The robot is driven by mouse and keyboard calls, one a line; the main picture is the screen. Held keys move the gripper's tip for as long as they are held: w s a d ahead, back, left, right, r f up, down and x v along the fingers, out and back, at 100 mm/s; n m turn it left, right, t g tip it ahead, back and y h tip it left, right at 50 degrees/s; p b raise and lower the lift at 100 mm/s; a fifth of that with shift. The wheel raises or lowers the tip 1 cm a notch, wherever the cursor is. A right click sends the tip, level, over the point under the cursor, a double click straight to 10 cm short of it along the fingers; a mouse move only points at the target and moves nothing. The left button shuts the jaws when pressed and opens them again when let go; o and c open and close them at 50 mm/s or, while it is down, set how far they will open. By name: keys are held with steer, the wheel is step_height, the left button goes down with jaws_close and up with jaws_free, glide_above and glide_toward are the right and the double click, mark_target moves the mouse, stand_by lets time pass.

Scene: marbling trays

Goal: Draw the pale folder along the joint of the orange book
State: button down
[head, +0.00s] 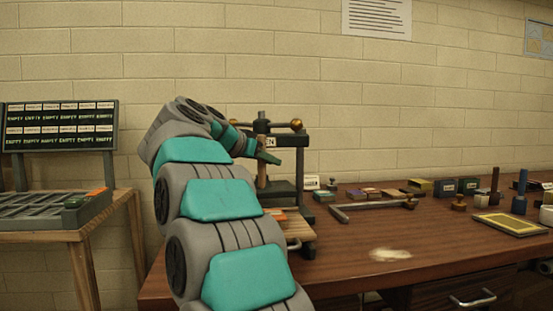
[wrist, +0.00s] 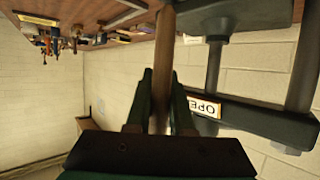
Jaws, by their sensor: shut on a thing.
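My gripper (wrist: 165,90) is shut on a long tan stick-like piece (wrist: 164,55), which I take to be the pale folder. In the head view the tan piece (head: 261,172) stands upright in my gripper (head: 262,155), in front of the dark press. The orange book (head: 279,216) seems to be the orange patch low on the press's wooden board, mostly hidden behind my arm. Its joint cannot be made out. Whether the folder's lower end touches the book is not clear.
The dark press (head: 299,165) with an "OPEN" sign (wrist: 206,107) stands close to my gripper. Small blocks, stamps and a metal bar (head: 368,205) lie to the right on the brown table (head: 345,262). A pale powder patch (head: 390,254) lies in front. A slotted rack (head: 50,207) is at left.

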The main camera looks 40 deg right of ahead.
steer(key=b, duration=0.3)
glide_above(270, 211)
steer(key=w+d, duration=0.1)
steer(key=w, duration=0.1)
steer(key=shift+f, duration=2.5)
steer(key=shift+d, duration=0.2)
steer(key=shift+f, duration=0.4)
steer(key=shift+s+a+p, duration=0.3)
steer(key=shift+s+p, duration=0.1)
steer(key=shift+p, duration=0.65)
steer(key=shift+s+a+r+p, duration=0.15)
steer(key=shift+s+p, duration=0.1)
steer(key=shift+p, duration=0.15)
steer(key=shift+s+a+f, duration=0.1)
steer(key=shift+s+f, duration=0.05)
steer(key=shift+f, duration=0.05)
steer(key=shift+s+a, duration=0.15)
steer(key=shift+s, duration=0.05)
steer(key=shift+s+a, duration=0.1)
steer(key=shift+s, duration=0.05)
